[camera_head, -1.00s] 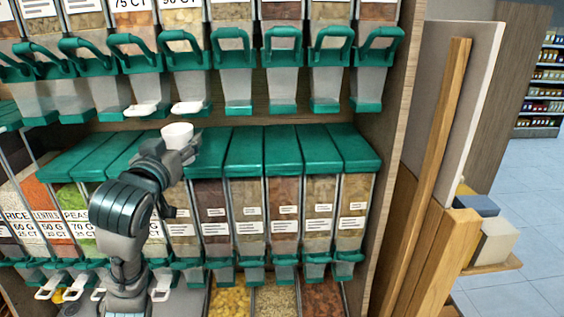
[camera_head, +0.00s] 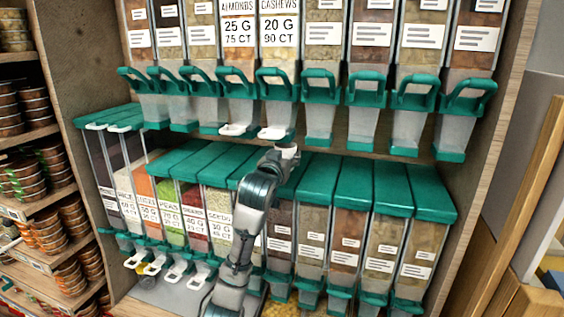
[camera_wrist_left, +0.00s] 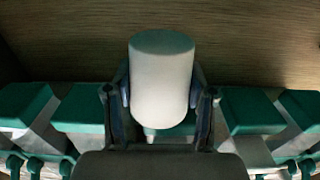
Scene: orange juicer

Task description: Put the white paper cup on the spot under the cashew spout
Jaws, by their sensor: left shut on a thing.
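The white paper cup (camera_head: 287,151) is held by my left gripper (camera_head: 280,158) just below the cashew spout. My left gripper also shows in the wrist view (camera_wrist_left: 160,95), with one finger on each side of the cup (camera_wrist_left: 161,75). The cup stands about upright there. The cashew dispenser (camera_head: 278,30) carries a "CASHEWS" label, and a white piece (camera_head: 272,133) sticks out at its spout. In the head view the cup is just below and right of this piece. The gap between them in depth is hard to tell. My right gripper is not in view.
The almond dispenser (camera_head: 238,45) is left of the cashew one, with a similar white piece (camera_head: 232,129). Lower bins with green lids (camera_head: 358,185) stand below and around my arm. Shelves of jars (camera_head: 40,180) are at the far left. A wood side panel (camera_head: 508,90) closes the right.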

